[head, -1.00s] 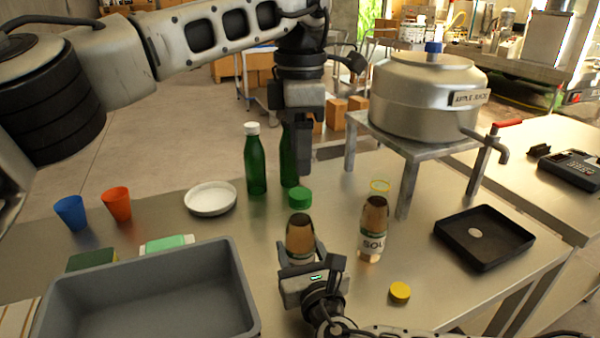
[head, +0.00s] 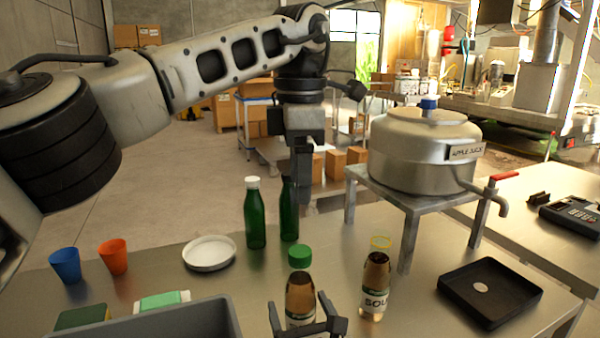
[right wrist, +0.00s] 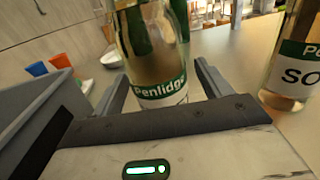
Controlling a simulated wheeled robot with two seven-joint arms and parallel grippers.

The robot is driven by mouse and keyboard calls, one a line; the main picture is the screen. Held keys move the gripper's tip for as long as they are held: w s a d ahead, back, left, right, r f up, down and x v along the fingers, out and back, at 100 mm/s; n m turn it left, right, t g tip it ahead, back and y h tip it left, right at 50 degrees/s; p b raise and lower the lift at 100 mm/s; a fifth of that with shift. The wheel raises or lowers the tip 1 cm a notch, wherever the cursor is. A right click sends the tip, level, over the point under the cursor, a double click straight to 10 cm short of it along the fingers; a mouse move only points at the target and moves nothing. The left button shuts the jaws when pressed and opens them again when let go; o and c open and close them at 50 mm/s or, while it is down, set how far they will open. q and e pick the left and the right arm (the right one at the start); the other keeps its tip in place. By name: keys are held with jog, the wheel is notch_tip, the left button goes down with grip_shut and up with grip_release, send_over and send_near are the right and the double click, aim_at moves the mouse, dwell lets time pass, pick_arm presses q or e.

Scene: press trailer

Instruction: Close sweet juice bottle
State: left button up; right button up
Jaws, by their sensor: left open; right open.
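A clear bottle of brown juice (head: 300,293) stands upright on the steel table with a green cap (head: 299,255) on its top. How tightly the cap sits cannot be told. My right gripper (head: 297,302) is open, its fingers on either side of this bottle's lower body. In the right wrist view the bottle (right wrist: 155,50) shows a green "Penlidge" label; the lower label is hidden. My left gripper (head: 303,190) hangs above and apart from the green cap, empty. A second juice bottle (head: 376,275), labelled "SOU…", stands to the right with a yellow ring at its neck.
Two green bottles (head: 255,220) stand behind, beside a white dish (head: 209,253). Blue (head: 65,265) and orange (head: 113,257) cups and a grey bin (head: 190,322) are left. A metal tank (head: 425,150) on a stand and a black tray (head: 490,290) are right.

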jog(key=b+v, duration=0.1)
jog(key=v, duration=1.3)
jog(key=shift+s+d, duration=0.1)
jog(key=shift+s, duration=0.2)
jog(key=shift+s+d, duration=0.2)
jog(key=shift+s, duration=0.4)
